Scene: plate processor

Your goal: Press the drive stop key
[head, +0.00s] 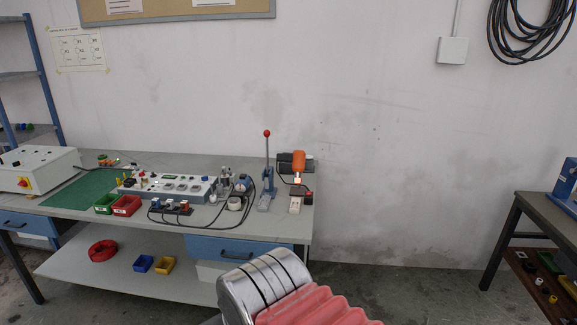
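I cannot pick out a key marked drive stop; labels are too small to read. A long grey control panel (190,190) with small keys, knobs and sockets stands in the middle of the workbench (75,213). A white control box (45,165) at the bench's left end has black knobs on top and a red button on a yellow plate (24,182) on its front. A silver and red ribbed part of my own arm fills the bottom centre, well in front of the bench. My gripper's fingers do not show.
A green mat (80,196), green bin (105,203), red bin (127,206), and loose black cables lie around the panel. A red-knobbed lever press (267,175) and orange tool (298,162) stand at the right. Another table (545,210) is far right. Floor between is clear.

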